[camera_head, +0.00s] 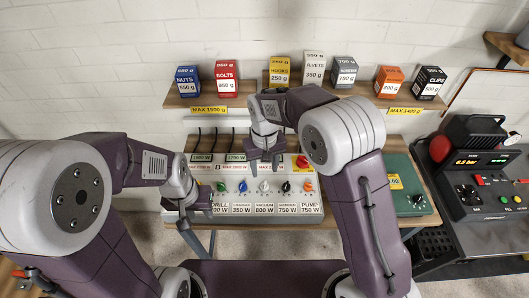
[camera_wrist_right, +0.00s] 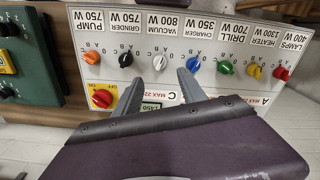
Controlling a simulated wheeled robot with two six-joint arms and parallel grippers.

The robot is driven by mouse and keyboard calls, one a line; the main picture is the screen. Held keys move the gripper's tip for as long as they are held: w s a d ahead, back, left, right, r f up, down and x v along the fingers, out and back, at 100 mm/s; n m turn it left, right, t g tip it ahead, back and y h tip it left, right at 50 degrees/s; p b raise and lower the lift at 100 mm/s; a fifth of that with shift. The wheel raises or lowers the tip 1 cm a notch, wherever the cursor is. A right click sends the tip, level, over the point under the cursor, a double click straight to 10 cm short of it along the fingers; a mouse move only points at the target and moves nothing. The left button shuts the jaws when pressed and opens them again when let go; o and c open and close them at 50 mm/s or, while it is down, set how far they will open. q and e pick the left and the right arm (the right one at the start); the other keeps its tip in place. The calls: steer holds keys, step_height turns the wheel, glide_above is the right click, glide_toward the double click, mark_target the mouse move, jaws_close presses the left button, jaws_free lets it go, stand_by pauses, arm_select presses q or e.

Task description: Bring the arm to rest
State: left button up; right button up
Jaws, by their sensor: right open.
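My right gripper (camera_head: 265,160) hangs over the back part of the white control panel (camera_head: 240,178). In the right wrist view its two fingers (camera_wrist_right: 160,93) stand apart with nothing between them, in front of the panel's row of knobs. The white knob (camera_wrist_right: 160,62) shows between and beyond the fingertips; contact cannot be made out. My left gripper (camera_head: 202,207) is low at the panel's left front, partly covering the labels there. Its jaw opening is too small to read.
Colored boxes stand on the left shelf (camera_head: 200,101) and right shelf (camera_head: 405,102). A red switch on a yellow plate (camera_head: 301,168) sits at the panel's right. A green case (camera_head: 408,190) lies beside the panel. A dark compressor unit (camera_head: 475,175) stands at far right.

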steer(key=s+d+r+m, duration=0.1)
steer(key=d+r+m, duration=0.1)
steer(key=d, duration=0.4)
steer(key=s+d+r+m, duration=0.1)
steer(key=d+r, duration=0.2)
steer(key=d, duration=0.3)
steer(key=s+d+f, duration=0.2)
steer(key=s+d, duration=0.1)
steer(key=s, duration=0.3)
steer(key=s+d+f+t, duration=0.1)
steer(key=s+d+f, duration=0.2)
steer(key=s, duration=0.3)
steer(key=shift+s+f+m, duration=0.3)
steer(key=shift+f, duration=0.05)
steer(key=shift+s, duration=0.1)
